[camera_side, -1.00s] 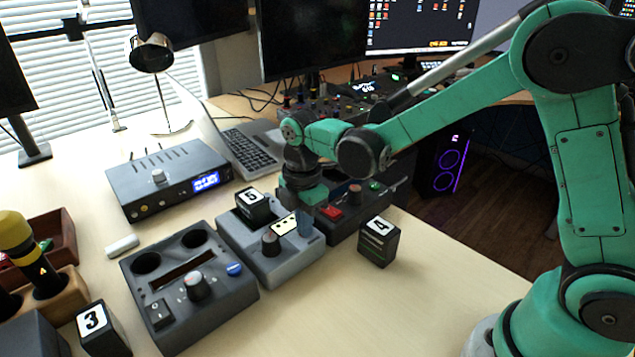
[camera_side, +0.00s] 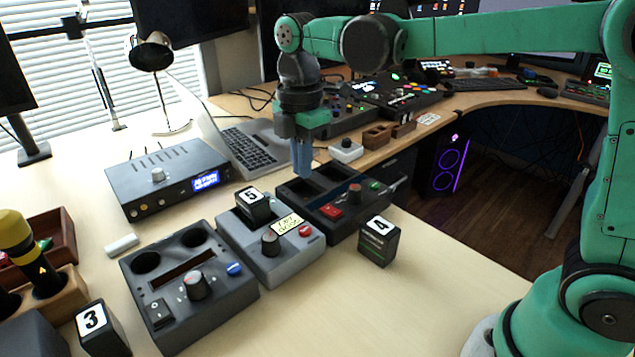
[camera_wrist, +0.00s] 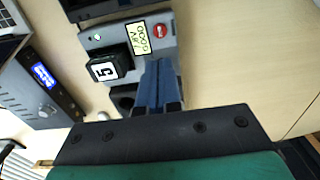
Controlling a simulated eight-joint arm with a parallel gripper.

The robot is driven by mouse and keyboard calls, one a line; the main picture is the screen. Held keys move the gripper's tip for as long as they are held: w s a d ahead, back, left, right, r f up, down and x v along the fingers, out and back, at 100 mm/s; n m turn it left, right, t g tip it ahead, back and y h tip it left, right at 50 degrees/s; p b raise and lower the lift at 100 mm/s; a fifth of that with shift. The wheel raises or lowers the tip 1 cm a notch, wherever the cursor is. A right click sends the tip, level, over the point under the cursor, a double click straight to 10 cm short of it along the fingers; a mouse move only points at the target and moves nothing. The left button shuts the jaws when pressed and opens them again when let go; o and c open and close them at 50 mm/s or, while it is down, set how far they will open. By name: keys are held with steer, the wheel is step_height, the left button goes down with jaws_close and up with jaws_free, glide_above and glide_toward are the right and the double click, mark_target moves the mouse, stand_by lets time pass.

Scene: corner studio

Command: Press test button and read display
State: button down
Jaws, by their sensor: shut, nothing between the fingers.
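The light grey tester (camera_side: 262,262) stands between two dark devices. Its small yellow display (camera_side: 287,224) is lit; in the wrist view the display (camera_wrist: 137,38) shows a voltage line, not clearly legible, above the word GOOD. The red test button (camera_side: 306,230) is right of the display and also shows in the wrist view (camera_wrist: 160,31). A black block marked 5 (camera_side: 252,204) sits in the tester's slot. My gripper (camera_side: 302,174) is raised above and behind the tester, its blue fingers shut, empty and clear of the button; they point down.
A dark device (camera_side: 340,228) with red and green buttons stands behind right. Block 4 (camera_side: 379,241) is right of the tester; block 3 (camera_side: 101,331) is front left. The dark device with a blue button (camera_side: 190,290) is left. Front right table is free.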

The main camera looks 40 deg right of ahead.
steer(key=shift+r, duration=1.25)
steer(key=s+d+f+m+t, duration=0.2)
steer(key=s+m+t, duration=0.1)
steer(key=m, duration=0.6)
steer(key=s+d+f+m+t, duration=0.3)
steer(key=s+m, duration=0.3)
steer(key=m, duration=0.3)
steer(key=shift+t, duration=0.6)
